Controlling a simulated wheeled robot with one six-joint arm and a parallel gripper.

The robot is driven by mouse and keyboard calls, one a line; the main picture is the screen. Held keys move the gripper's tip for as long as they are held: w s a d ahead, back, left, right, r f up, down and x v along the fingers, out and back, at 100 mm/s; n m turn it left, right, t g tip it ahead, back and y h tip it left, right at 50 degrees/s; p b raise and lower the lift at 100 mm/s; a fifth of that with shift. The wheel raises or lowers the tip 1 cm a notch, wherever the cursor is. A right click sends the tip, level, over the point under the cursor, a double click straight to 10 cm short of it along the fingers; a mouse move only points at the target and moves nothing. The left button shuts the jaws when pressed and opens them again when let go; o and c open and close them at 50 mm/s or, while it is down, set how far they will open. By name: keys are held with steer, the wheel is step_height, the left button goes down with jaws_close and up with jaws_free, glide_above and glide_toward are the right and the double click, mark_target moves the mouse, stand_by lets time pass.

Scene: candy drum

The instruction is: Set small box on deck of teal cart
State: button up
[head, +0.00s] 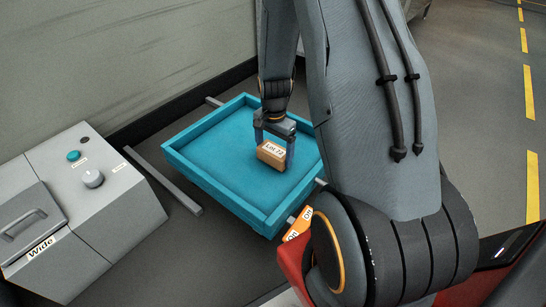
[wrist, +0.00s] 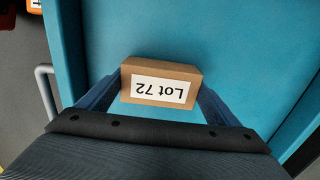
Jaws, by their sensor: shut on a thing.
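The small box (head: 272,154) is brown cardboard with a white label reading "Lot 72". It also shows in the wrist view (wrist: 162,82), its label upside down. My gripper (head: 274,150) is shut on it, one finger on each side. The teal cart (head: 186,177) has a flat deck with low raised walls. The box is over the right part of the deck, inside the walls. I cannot tell whether its underside touches the deck. In the wrist view the teal deck (wrist: 215,35) fills the background around the box.
A grey machine (head: 90,200) with a knob, a teal button and a handle labelled "Wide" stands at the left. A grey rail (head: 165,182) lies between it and the cart. A wall runs behind. Open floor with yellow dashes (head: 531,92) is at the right.

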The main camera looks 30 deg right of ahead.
steer(key=shift+f, duration=0.6)
steer(key=shift+r, duration=0.1)
steer(key=o, duration=1)
